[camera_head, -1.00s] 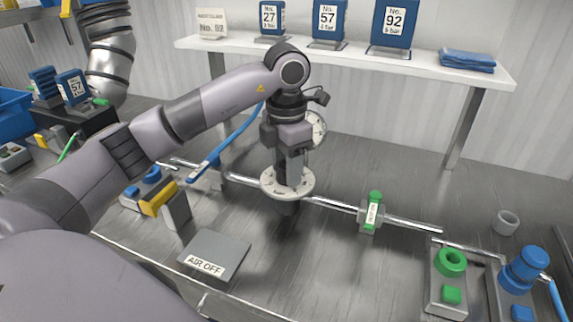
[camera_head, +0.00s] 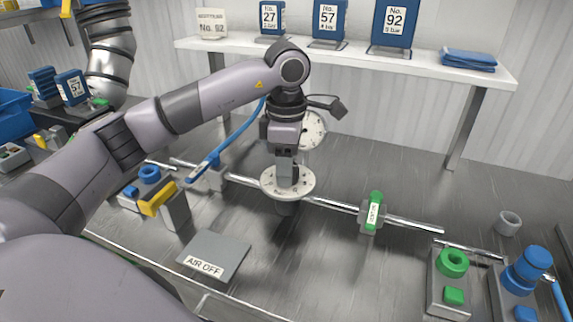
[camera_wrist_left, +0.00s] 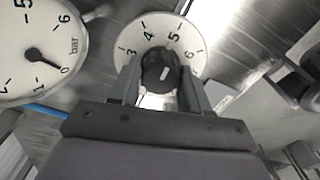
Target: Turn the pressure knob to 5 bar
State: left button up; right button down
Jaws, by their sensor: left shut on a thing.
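The pressure knob is black with a white mark and shows in the left wrist view (camera_wrist_left: 158,68). It stands at the centre of a round white dial (camera_head: 303,190), and the numbers 3 to 6 show around it in the wrist view. The white mark slants up and right, toward the 5 and 6 side; its exact reading is hard to tell. My left gripper (camera_head: 287,178) points down over the dial, its fingers shut on the knob from both sides. A pressure gauge (camera_wrist_left: 25,50) marked bar has its needle at about 0. My right gripper is out of view.
A pipe (camera_head: 335,204) runs across the bench through the dial fitting to a green-handled valve (camera_head: 374,212). A grey AIR OFF plate (camera_head: 228,245) lies in front. A yellow-handled valve (camera_head: 160,198) stands to the left. A shelf (camera_head: 450,70) with blue numbered blocks is behind.

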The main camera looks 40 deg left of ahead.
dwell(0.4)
pick_arm(q)
jog(key=o, duration=1)
jog(key=shift+r, duration=0.15)
notch_tip(320, 180, up, 7)
dwell(0.4)
